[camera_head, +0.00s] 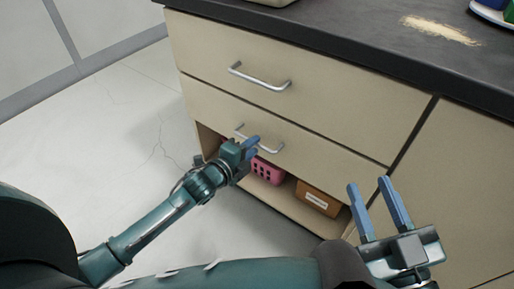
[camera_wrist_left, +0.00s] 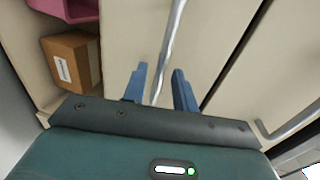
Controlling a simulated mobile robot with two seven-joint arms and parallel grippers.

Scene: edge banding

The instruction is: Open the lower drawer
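The lower drawer (camera_head: 300,145) has a beige front and a silver bar handle (camera_head: 270,147). It looks closed in the head view. My left gripper (camera_head: 253,147) is at this handle. In the left wrist view its blue fingers (camera_wrist_left: 162,88) are apart, with the bar handle (camera_wrist_left: 170,48) running between them. Whether either finger touches the bar is not clear. My right gripper (camera_head: 372,198) is open and empty, fingers pointing up, in front of the cabinet's right part.
The closed upper drawer (camera_head: 320,105) has its own handle (camera_head: 258,78). An open shelf below holds a pink basket (camera_head: 267,171) and a brown box (camera_head: 318,198). A dark countertop (camera_head: 340,40) lies above. Clear floor (camera_head: 120,130) is at the left.

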